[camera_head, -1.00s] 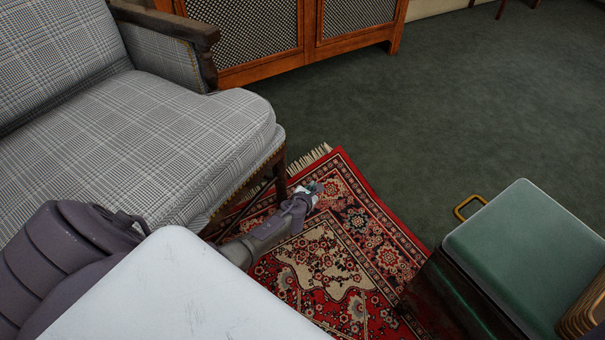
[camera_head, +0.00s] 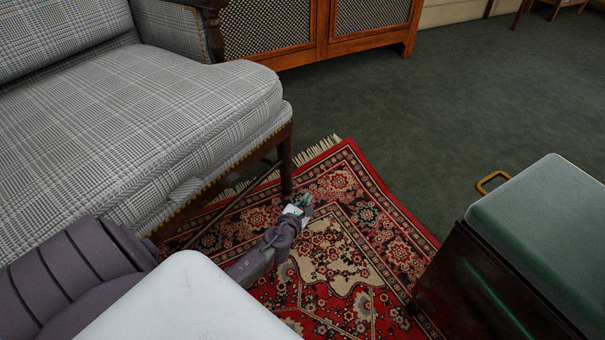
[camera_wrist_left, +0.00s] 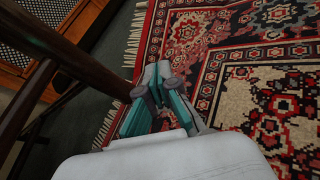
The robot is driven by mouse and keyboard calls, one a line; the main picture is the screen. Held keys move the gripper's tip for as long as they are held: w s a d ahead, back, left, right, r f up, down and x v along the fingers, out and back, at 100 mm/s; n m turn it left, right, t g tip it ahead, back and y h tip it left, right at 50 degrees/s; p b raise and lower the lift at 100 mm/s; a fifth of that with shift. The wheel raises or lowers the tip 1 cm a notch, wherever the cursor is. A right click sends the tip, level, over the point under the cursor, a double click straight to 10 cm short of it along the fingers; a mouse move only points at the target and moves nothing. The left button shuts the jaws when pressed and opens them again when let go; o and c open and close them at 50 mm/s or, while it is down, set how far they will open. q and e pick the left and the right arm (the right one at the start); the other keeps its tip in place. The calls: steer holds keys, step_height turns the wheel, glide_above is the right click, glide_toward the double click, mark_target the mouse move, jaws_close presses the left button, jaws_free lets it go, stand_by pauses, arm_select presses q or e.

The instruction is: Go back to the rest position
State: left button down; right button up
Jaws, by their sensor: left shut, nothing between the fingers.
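My left gripper (camera_head: 302,203) shows in the head view above the red patterned rug, close to the front leg of the plaid armchair. Its fingers are together with nothing between them. In the left wrist view, the left gripper (camera_wrist_left: 160,80) points over the rug, with a dark wooden chair leg and rail to its left. My right gripper is in neither view.
The plaid armchair (camera_head: 150,120) fills the left. The red rug (camera_head: 375,215) lies on dark green carpet. A wooden cabinet (camera_head: 318,50) with mesh doors is behind. Open carpet (camera_head: 440,110) lies at upper right.

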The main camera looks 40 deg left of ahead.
arm_select(q)
steer(key=shift+v, duration=1.3)
steer(key=shift+p, duration=0.3)
